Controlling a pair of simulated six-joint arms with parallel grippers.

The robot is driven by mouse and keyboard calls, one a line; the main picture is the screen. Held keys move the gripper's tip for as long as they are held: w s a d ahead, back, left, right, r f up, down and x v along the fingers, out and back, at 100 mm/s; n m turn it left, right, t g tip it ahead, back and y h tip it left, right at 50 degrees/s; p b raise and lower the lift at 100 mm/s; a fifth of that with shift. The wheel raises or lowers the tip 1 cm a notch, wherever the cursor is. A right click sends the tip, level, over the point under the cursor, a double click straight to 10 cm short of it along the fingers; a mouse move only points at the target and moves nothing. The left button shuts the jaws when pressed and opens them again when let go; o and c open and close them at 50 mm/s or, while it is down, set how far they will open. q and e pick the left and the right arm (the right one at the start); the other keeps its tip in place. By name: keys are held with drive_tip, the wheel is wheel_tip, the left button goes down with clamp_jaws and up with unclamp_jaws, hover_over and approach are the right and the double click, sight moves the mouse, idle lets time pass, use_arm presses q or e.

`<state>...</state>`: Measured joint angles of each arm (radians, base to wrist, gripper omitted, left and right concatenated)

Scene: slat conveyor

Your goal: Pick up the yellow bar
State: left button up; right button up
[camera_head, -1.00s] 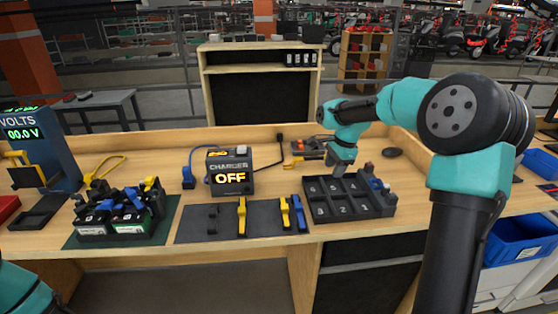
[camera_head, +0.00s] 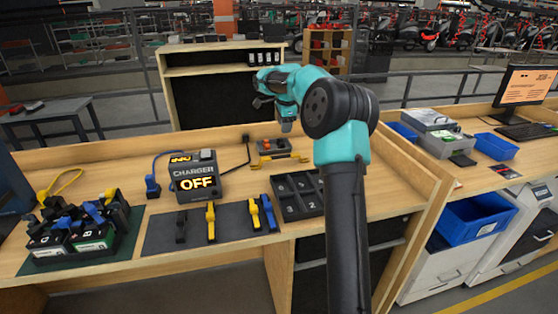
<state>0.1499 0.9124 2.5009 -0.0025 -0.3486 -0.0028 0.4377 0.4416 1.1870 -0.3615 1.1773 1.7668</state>
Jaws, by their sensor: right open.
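Two narrow yellow pieces lie on the dark mat (camera_head: 158,235) on the workbench, and I cannot tell for certain which is the yellow bar. One yellow piece (camera_head: 211,222) lies near the mat's middle. The other yellow piece (camera_head: 255,214) lies at the mat's right end, beside a blue piece (camera_head: 269,212). My right gripper (camera_head: 287,127) points down over the back of the bench, beyond the mat and apart from both yellow pieces. It is open, with nothing visible in it. My left gripper is not in view.
A charger (camera_head: 194,174) reading OFF stands behind the mat. A black numbered tray (camera_head: 283,193) is right of it, partly hidden by my right arm. A battery pack (camera_head: 80,228) sits at left. A small dark tray (camera_head: 273,152) with orange items lies at the back.

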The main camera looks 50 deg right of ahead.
approach(282, 157)
drive_tip(key=f, duration=0.3)
drive_tip(key=w+d+f, duration=0.1)
drive_tip(key=f, duration=0.1)
drive_tip(key=shift+w, duration=0.15)
drive_tip(key=shift+w+d+f, duration=0.1)
drive_tip(key=shift+f, duration=0.75)
drive_tip(key=shift+w+d+f, duration=0.1)
drive_tip(key=shift+d+f, duration=0.05)
drive_tip(key=shift+f, duration=0.75)
drive_tip(key=shift+w+d+f, duration=0.1)
drive_tip(key=shift+w+f, duration=0.05)
drive_tip(key=shift+f, duration=0.7)
clamp_jaws()
